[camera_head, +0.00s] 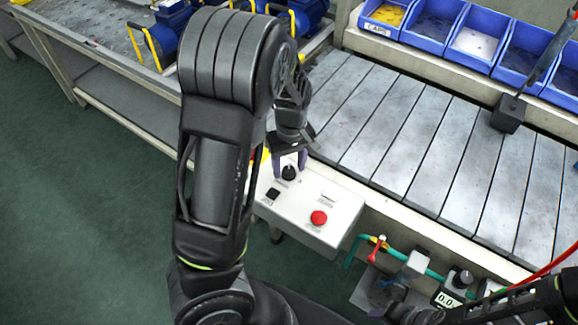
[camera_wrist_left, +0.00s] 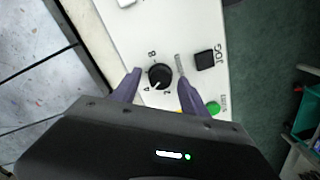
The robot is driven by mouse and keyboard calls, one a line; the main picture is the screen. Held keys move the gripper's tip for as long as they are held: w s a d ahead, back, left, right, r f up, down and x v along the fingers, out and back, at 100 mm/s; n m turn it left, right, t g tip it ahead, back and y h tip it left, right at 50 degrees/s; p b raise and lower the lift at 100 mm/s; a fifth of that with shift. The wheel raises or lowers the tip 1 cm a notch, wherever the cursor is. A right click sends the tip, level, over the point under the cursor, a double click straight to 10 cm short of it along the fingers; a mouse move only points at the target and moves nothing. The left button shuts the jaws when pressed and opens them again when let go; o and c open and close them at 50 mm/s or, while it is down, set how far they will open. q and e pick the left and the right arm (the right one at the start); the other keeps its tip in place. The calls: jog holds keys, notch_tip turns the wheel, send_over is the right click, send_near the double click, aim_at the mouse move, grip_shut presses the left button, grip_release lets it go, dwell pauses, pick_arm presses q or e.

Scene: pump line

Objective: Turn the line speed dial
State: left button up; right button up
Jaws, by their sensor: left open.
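The line speed dial is a round black knob (camera_head: 289,173) with a white pointer on a white control box (camera_head: 336,211). In the left wrist view the dial (camera_wrist_left: 160,76) has printed marks around it, and its pointer aims toward the lower left. My left gripper (camera_head: 289,164) is open over the box. In the left wrist view its two purple-grey fingers (camera_wrist_left: 160,80) stand on either side of the dial, with gaps visible. My right arm (camera_head: 535,300) is at the lower right; I cannot make out its fingers clearly.
A red button (camera_head: 319,217) and a black JOG button (camera_wrist_left: 205,60) share the box, with a green button (camera_wrist_left: 213,107) near a finger. The slatted conveyor (camera_head: 415,140) lies beyond. Blue bins (camera_head: 475,42) line the back. A green pipe with a red-handled valve (camera_head: 376,249) sits right.

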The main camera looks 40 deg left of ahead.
pick_arm(q)
jog(key=shift+f, duration=0.15)
jog(key=shift+c, duration=0.3)
grip_shut()
